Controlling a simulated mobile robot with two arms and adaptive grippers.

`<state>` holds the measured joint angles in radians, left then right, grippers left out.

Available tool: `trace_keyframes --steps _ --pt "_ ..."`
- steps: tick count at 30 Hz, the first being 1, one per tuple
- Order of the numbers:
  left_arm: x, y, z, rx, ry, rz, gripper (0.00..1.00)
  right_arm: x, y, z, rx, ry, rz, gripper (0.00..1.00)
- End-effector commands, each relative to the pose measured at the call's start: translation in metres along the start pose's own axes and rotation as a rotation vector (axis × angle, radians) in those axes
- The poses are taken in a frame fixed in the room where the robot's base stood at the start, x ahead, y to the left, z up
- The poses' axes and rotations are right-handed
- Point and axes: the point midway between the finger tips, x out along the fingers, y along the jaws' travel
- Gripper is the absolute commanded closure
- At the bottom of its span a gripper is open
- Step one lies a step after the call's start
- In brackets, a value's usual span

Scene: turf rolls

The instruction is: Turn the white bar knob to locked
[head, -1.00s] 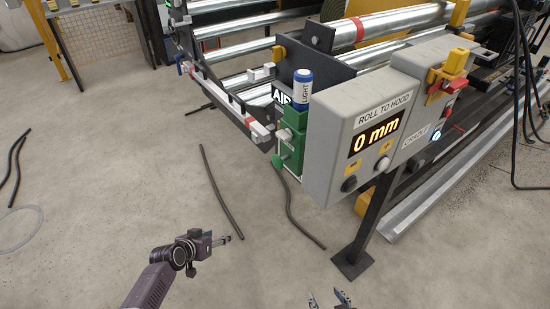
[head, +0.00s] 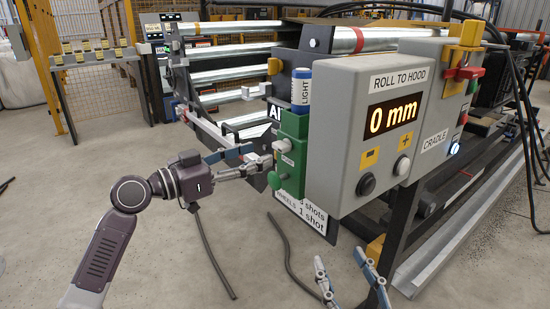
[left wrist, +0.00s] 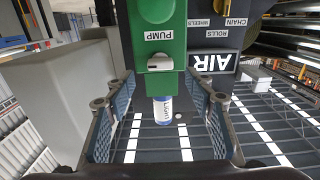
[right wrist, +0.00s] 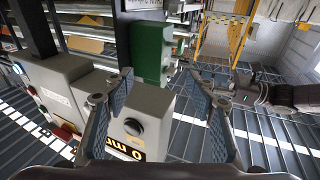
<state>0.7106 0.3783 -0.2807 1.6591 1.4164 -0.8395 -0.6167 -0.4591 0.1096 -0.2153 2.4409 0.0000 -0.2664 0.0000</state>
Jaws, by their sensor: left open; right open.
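A white bar knob (left wrist: 160,63) sits on the face of a green box (left wrist: 160,15) beside a PUMP label (left wrist: 158,35). In the left wrist view the bar lies crosswise, between the spread fingers. The green box (head: 292,135) stands on the left side of the grey control box in the head view; there the knob is partly hidden by the gripper. My left gripper (head: 252,160) is open, with its fingertips close to the green box; contact cannot be told. My right gripper (head: 342,262) is open and empty, low in front of the grey box.
A blue-and-white LIGHT cylinder (head: 301,90) stands on top of the green box. A red handle on a yellow mount (head: 462,68) is at the right. Black hoses (head: 212,255) lie on the open floor.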

Motion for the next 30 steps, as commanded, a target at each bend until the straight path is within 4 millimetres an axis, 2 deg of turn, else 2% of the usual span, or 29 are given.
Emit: trace_keyframes --steps 6,12,23,30 --pt "0.037 0.000 0.000 -0.003 0.001 0.001 0.51 0.001 -0.002 -0.019 0.002 0.091 -0.005 0.49" --pt "0.061 0.000 0.000 -0.002 0.001 -0.001 0.51 -0.001 -0.004 -0.036 0.005 0.168 -0.009 0.49" --pt "0.067 0.000 0.001 -0.002 -0.001 -0.002 0.51 -0.001 -0.005 -0.041 0.005 0.190 -0.010 0.49" --pt "0.067 -0.001 0.001 -0.002 -0.001 -0.002 0.77 -0.001 -0.005 -0.041 0.005 0.190 -0.010 0.49"
